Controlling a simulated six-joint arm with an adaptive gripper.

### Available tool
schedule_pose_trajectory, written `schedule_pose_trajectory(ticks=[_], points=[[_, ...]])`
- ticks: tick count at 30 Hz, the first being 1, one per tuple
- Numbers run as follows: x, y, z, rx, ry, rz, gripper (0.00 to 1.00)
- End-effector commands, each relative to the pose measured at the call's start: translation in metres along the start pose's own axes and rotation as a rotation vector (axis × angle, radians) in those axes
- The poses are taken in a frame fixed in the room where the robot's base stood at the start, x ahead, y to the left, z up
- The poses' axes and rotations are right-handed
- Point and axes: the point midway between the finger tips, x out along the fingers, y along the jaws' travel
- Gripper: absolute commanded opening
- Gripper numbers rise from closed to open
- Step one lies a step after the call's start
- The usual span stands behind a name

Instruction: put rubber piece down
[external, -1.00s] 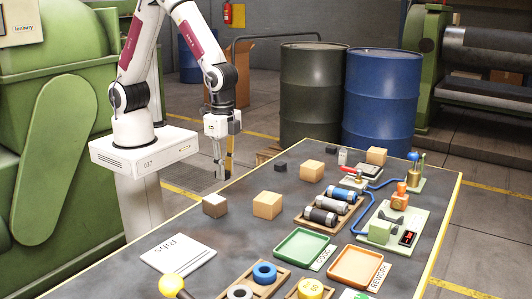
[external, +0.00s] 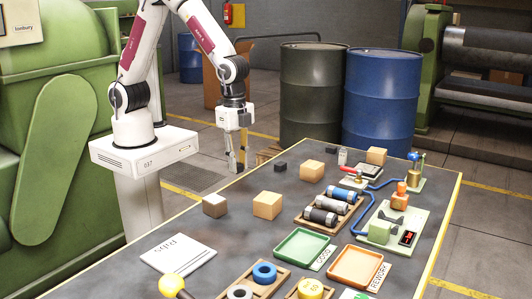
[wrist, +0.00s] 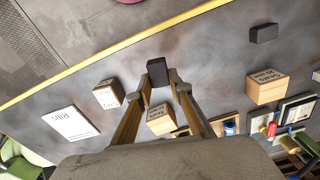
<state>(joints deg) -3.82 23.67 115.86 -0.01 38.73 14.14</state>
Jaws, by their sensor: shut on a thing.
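In the wrist view a small dark rubber piece (wrist: 157,72) sits between the fingertips of my gripper (wrist: 160,78), which is shut on it. In the external view my gripper (external: 238,167) points down near the left edge of the table (external: 225,260). Another dark block (external: 280,166) lies on the table to the right of my gripper and also shows in the wrist view (wrist: 264,33).
A green tray (external: 303,248), an orange tray (external: 356,267) and a roller rack (external: 326,211) are farther right. Bare tabletop lies between the boxes.

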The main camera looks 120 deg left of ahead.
Motion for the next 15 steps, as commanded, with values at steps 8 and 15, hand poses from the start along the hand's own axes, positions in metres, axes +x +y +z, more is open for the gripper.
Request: schedule_pose_trajectory(ticks=[8,15], points=[[-0.008,-0.01,-0.007,0.23,0.003,-0.002,0.04],[-0.014,-0.016,-0.011,0.434,0.002,-0.002,0.04]])
